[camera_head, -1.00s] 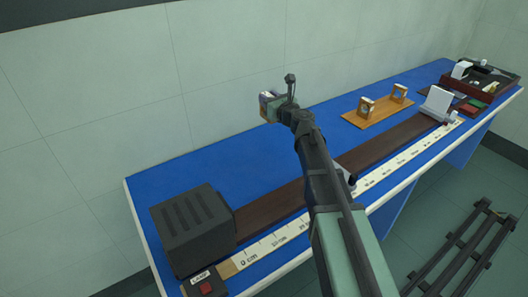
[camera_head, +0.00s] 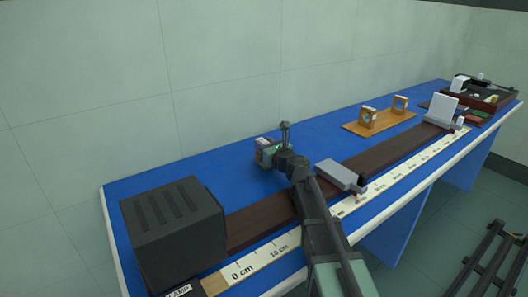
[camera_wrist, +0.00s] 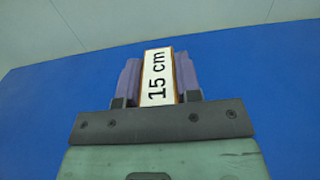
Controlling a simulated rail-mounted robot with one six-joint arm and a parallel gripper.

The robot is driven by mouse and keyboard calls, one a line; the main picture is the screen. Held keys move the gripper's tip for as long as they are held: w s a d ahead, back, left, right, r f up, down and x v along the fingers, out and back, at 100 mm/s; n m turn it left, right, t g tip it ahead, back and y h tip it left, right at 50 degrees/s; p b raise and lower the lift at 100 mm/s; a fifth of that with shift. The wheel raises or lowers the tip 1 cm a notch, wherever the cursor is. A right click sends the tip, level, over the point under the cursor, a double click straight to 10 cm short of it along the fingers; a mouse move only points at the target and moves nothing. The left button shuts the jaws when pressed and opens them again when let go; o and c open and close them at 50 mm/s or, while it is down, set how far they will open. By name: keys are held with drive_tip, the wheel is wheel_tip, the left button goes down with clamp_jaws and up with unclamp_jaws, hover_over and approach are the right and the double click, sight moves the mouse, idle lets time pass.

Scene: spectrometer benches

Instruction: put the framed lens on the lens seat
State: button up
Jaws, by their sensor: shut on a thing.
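My gripper (camera_wrist: 158,82) is shut on a framed lens (camera_wrist: 157,72) with a wooden edge and a white label reading "15 cm". The two purple fingers press on its left and right sides. In the head view my gripper (camera_head: 266,153) holds it over the blue bench top, behind the dark rail; its height above the bench is hard to tell. A pale grey block (camera_head: 341,175) sits on the rail, right of my gripper; it looks like the lens seat. The lens glass is hidden in both views.
A dark lamp box (camera_head: 172,235) stands at the rail's left end. A white screen (camera_head: 440,108) stands at its right end. Two framed pieces (camera_head: 368,117) stand on a wooden rack (camera_head: 379,124) behind the rail. A ruler (camera_head: 405,160) runs along the front.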

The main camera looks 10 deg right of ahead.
drive_tip(key=shift+f, duration=0.15)
drive_tip(key=o, duration=1)
drive_tip(key=shift+c, duration=0.2)
drive_tip(key=shift+r, duration=0.25)
drive_tip(key=v, duration=1.2)
drive_tip(key=shift+d, duration=0.1)
drive_tip(key=o, duration=0.8)
